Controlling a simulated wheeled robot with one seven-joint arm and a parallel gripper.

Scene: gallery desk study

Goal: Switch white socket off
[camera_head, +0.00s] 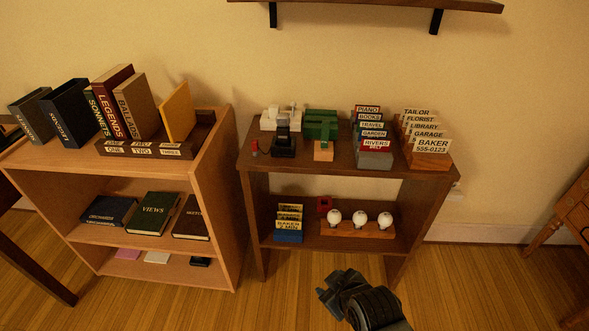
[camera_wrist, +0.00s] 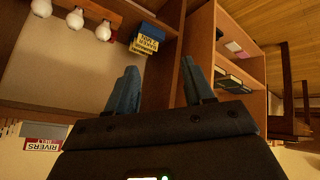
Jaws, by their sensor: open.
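No white socket can be made out for certain. A small pale spot (camera_head: 456,184) shows on the wall just right of the dark shelf unit, too small to identify. My gripper (camera_head: 327,288) is low in front of the dark shelf unit (camera_head: 256,215), below its lower shelf and well apart from that spot. In the wrist view my gripper (camera_wrist: 160,85) has its two fingers spread with nothing between them. The wrist view is turned and shows the shelf units beyond the fingers, with no socket visible.
Three white bulbs on a wooden base (camera_head: 358,229) and some cards (camera_head: 289,223) stand on the lower shelf. Card holders and small models crowd the top. A lighter bookcase (camera_head: 222,170) stands left, a wooden table (camera_head: 574,210) right. Floor (camera_head: 470,285) between is clear.

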